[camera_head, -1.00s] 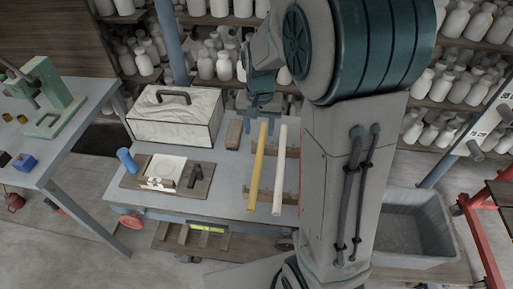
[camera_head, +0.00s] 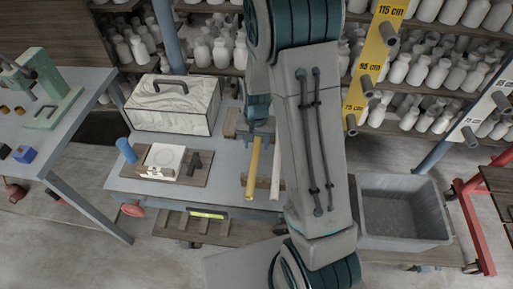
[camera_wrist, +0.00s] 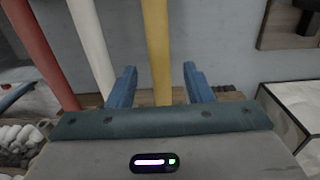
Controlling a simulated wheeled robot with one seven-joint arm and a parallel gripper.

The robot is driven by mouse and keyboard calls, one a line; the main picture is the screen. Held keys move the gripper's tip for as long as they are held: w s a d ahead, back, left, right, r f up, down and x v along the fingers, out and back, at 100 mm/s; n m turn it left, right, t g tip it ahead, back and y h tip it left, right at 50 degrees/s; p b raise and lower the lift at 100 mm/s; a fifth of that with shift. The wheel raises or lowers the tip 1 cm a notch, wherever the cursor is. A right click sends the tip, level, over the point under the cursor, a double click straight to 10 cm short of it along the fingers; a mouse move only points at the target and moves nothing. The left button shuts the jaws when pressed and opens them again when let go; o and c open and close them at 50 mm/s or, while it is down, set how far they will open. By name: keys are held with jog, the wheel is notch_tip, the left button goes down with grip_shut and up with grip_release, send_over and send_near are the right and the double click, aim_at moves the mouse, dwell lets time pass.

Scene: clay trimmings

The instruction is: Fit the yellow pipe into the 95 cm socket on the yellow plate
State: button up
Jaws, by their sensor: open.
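The yellow pipe (camera_head: 253,167) lies on wooden rests on the grey cart, beside a white pipe (camera_head: 276,176). My gripper (camera_head: 257,136) is open at the far end of the yellow pipe. In the wrist view the yellow pipe (camera_wrist: 156,45) runs between the two blue fingers of my gripper (camera_wrist: 158,72), with a gap on each side. The yellow plate (camera_head: 378,50) stands at the back right, marked 115, 95 and 75 cm. Its 95 cm socket (camera_head: 367,85) is a grey tube in the middle. My arm hides part of the cart's right side.
A white pipe (camera_wrist: 90,45) and a red pipe (camera_wrist: 40,50) lie left of the yellow one in the wrist view. A marbled box (camera_head: 172,105) and a wooden board (camera_head: 135,172) are on the cart. A grey bin (camera_head: 400,235) stands at right, below a white plate (camera_head: 485,115).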

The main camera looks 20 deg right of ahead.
jog(key=shift+f, duration=1.05)
grip_shut()
jog(key=shift+r, duration=0.15)
jog(key=shift+r, duration=0.4)
jog(key=r, duration=0.2)
jog(key=r+b, duration=0.1)
jog(key=shift+s+d+r, duration=0.1)
jog(key=shift+d+r, duration=0.15)
jog(key=s+d+r+b, duration=0.1)
jog(key=s+d+r, duration=0.5)
jog(key=d, duration=0.3)
jog(key=shift+s+r+b, duration=0.25)
jog(key=shift+s+b, duration=0.1)
jog(key=shift+s, duration=0.05)
